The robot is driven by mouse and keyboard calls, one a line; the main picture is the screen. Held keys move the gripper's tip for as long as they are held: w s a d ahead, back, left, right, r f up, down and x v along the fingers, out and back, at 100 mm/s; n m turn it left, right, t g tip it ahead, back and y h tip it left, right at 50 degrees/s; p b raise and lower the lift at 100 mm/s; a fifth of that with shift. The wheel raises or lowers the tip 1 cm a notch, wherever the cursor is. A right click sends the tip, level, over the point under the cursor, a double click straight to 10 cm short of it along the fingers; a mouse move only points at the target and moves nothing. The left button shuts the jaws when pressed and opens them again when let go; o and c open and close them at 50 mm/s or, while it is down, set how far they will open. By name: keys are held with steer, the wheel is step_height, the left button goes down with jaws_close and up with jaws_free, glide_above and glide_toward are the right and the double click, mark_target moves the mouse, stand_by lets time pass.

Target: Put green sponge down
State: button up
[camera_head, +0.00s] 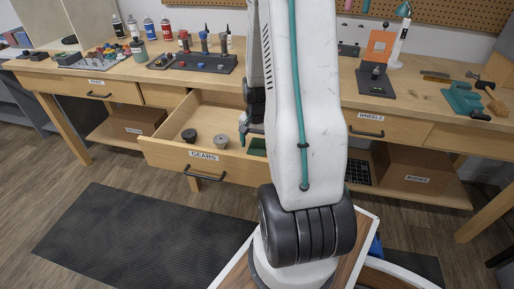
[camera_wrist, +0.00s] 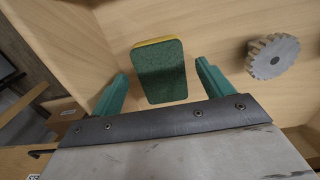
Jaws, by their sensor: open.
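The green sponge (camera_wrist: 160,76) lies flat on the drawer floor in the wrist view, dark green on top with a yellow edge on its far side. My gripper (camera_wrist: 160,84) is open, its two teal fingers on either side of the sponge with gaps between. In the head view a patch of the green sponge (camera_head: 257,146) shows in the open GEARS drawer (camera_head: 190,157), partly hidden by my arm. One gripper finger (camera_head: 243,135) shows at the arm's left edge there.
A grey gear (camera_wrist: 273,58) lies to the sponge's right in the wrist view. A dark gear (camera_head: 189,135) and a grey one (camera_head: 221,141) sit in the drawer. The workbench (camera_head: 330,92) above holds tools, bottles and a lamp (camera_head: 400,35). A black mat (camera_head: 130,235) covers the floor.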

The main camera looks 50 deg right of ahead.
mark_target(257, 149)
step_height(257, 149, up, 9)
steer(key=w+a+r+n, duration=0.1)
steer(key=a+r+n, duration=0.3)
steer(key=a+r, duration=0.55)
steer(key=s+a+r+n, duration=0.4)
steer(key=s+a+r, duration=0.1)
steer(key=a, duration=0.5)
steer(key=s+a+r+n+t, duration=0.1)
steer(key=s+a+r+n, duration=0.4)
steer(key=s+a, duration=0.3)
steer(key=shift+a+n, duration=0.3)
steer(key=shift+a, duration=0.55)
steer(key=shift+w+r, duration=0.1)
